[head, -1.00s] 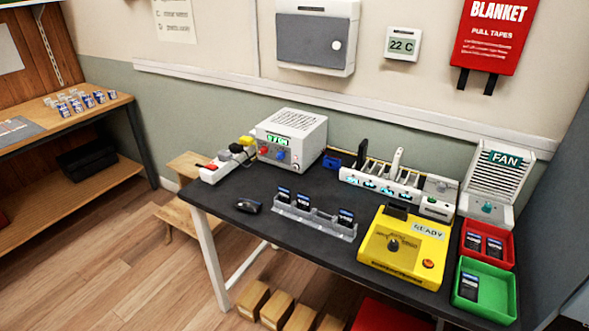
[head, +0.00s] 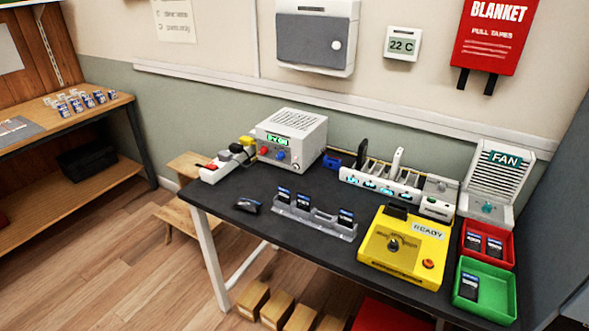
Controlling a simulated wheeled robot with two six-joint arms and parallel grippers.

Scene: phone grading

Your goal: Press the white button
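Neither of my grippers is in view. No button is plainly labelled as the white one. A small round white knob or button (head: 337,45) sits on the grey-fronted wall box (head: 312,38). The yellow tester (head: 375,259) on the black table shows a READY label (head: 429,231), a dark knob (head: 392,245) and an orange-red button (head: 428,264). The white power unit (head: 305,128) has a green lit display and red and blue knobs. The white charging dock (head: 357,181) stands behind the tester; its small controls are too small to tell.
The black table (head: 325,256) also holds a grey phone rack (head: 312,220), a dark handset (head: 247,204), a power strip (head: 211,175), a fan unit (head: 494,183), and red (head: 501,258) and green (head: 498,311) trays with phones. A wooden bench (head: 110,109) stands left.

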